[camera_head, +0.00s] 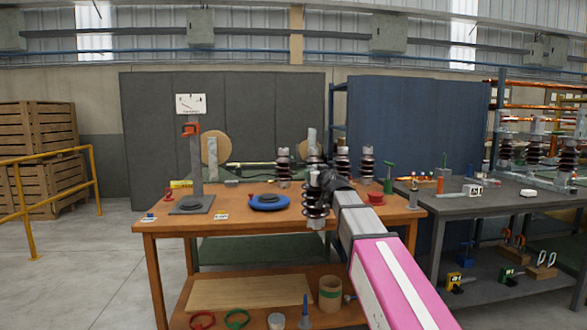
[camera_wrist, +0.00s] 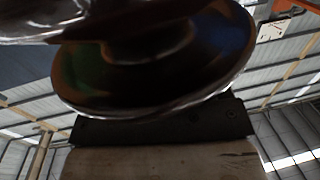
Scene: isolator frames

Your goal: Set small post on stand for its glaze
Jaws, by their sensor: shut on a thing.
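A small dark brown ribbed post (camera_head: 317,211) with pale metal ends is held upright in the head view, in front of the wooden table's far middle. My gripper (camera_head: 326,183) is shut on its upper part and partly hides it. In the wrist view the post's glossy sheds (camera_wrist: 150,75) fill the upper middle, close to the camera. A grey upright stand (camera_head: 195,165) with a gauge on top is further left.
More brown ribbed posts (camera_head: 283,170) stand behind on the wooden table (camera_head: 240,227). A red round thing (camera_head: 376,199) and a green tool (camera_head: 388,178) are to the right. A grey bench (camera_head: 455,205) adjoins at right. The table's front left is mostly clear.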

